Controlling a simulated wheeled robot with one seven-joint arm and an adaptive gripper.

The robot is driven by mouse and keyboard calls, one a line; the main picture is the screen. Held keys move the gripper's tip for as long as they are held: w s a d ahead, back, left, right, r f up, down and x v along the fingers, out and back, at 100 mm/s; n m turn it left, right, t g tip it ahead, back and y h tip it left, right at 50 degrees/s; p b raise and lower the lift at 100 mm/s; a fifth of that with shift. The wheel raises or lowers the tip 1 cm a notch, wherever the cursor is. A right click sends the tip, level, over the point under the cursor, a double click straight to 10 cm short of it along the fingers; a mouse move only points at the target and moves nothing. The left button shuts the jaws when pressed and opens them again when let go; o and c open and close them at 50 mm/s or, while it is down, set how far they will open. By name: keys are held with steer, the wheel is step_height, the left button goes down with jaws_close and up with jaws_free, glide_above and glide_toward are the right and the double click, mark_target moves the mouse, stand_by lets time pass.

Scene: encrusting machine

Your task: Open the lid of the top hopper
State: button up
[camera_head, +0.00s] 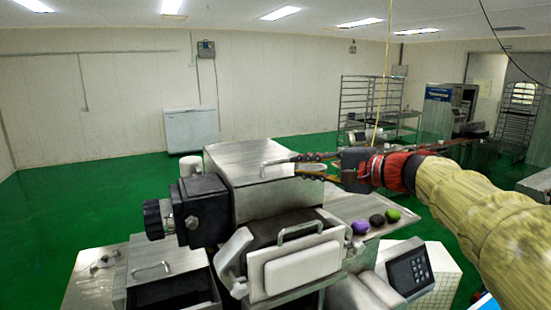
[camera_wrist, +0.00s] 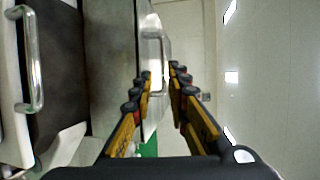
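The top hopper is a silver metal box on the machine, and its flat lid (camera_head: 245,155) lies closed on top. A lid handle (camera_head: 268,168) shows at the lid's right side; in the wrist view a metal handle (camera_wrist: 153,34) stands on the pale lid edge ahead of the fingers. My gripper (camera_head: 297,165) reaches in from the right, with its fingertips close to this handle. Whether a fingertip touches the handle cannot be told.
A white front panel with its own handle (camera_head: 297,232) sits below the hopper; this handle also shows in the wrist view (camera_wrist: 36,60). Purple (camera_head: 361,227), black (camera_head: 377,221) and green (camera_head: 393,215) balls lie at right. A control panel (camera_head: 408,271) stands nearby.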

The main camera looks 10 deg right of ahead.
mark_target(282, 163)
steer(key=x, duration=0.2)
steer(key=p+x, duration=0.1)
steer(key=x, duration=0.2)
steer(key=p+x, duration=0.1)
steer(key=x, duration=0.2)
steer(key=shift+w+r, duration=0.1)
steer(key=shift+r, duration=0.25)
steer(key=shift+c, duration=1.3)
steer(key=shift+f, duration=0.1)
jaws_close()
